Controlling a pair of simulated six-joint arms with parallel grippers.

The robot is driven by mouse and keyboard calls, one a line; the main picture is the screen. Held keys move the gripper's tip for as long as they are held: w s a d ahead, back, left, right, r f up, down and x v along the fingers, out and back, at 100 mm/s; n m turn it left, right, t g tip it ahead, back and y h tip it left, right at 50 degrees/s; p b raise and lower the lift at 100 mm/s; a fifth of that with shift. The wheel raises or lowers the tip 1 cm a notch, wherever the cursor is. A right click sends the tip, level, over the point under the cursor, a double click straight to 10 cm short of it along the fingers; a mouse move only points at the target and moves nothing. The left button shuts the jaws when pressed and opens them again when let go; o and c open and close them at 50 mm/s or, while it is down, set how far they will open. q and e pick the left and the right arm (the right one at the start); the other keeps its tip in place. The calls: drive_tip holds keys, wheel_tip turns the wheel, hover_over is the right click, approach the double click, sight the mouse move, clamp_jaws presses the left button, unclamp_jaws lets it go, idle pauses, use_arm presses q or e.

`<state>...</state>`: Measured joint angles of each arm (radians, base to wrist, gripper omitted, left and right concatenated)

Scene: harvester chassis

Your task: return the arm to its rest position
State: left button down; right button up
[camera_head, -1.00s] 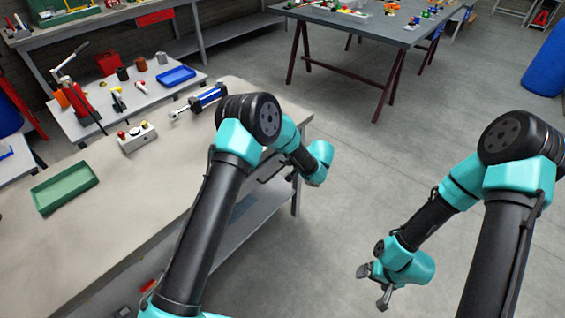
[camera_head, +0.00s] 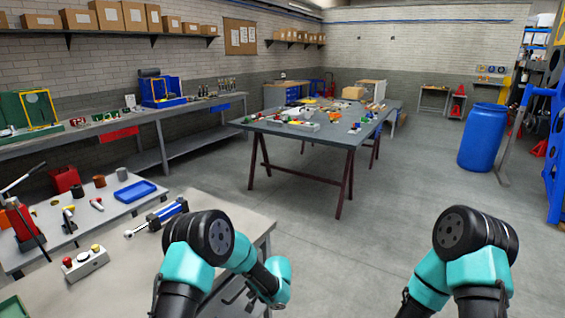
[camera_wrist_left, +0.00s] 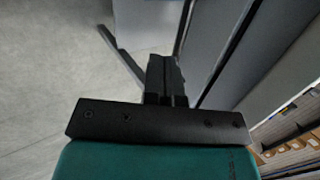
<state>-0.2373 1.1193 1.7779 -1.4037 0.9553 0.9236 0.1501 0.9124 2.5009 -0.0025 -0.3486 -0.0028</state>
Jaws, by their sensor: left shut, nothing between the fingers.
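My left arm (camera_head: 205,245) rises at the bottom middle of the head view, its elbow bent and its teal wrist (camera_head: 277,272) folded down beside the right end of the light workbench. The left gripper (camera_wrist_left: 166,80) shows in the left wrist view with its dark fingers together and nothing between them. Grey floor and grey panels lie beyond the fingertips. My right arm (camera_head: 470,245) stands at the bottom right with its elbow bent. Its gripper is below the edge of the head view.
The workbench (camera_head: 120,290) at lower left bears a blue-and-black cylinder (camera_head: 165,214) and a small box with knobs (camera_head: 86,263). A blue tray (camera_head: 135,191) lies behind. A grey trestle table (camera_head: 270,127) and blue barrel (camera_head: 482,137) stand farther back. Open floor lies between.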

use_arm(q)
drive_tip(key=s+a+f+n+g+h, duration=0.1)
drive_tip(key=s+a+f+g+h, duration=0.2)
drive_tip(key=s, duration=0.6)
drive_tip(key=s+a+f+n+g+h, duration=0.15)
drive_tip(key=s+f+h, duration=0.3)
drive_tip(key=s, duration=0.45)
drive_tip(key=s+a+r+n+t+h, duration=0.1)
drive_tip(key=s+a+n, duration=0.4)
drive_tip(key=s, duration=0.9)
drive_tip(key=shift+a+r+n+t+h, duration=0.2)
drive_tip(key=shift+a+n+t+h, duration=0.15)
drive_tip(key=shift+a+t+h, duration=0.45)
drive_tip(key=shift+d, duration=0.15)
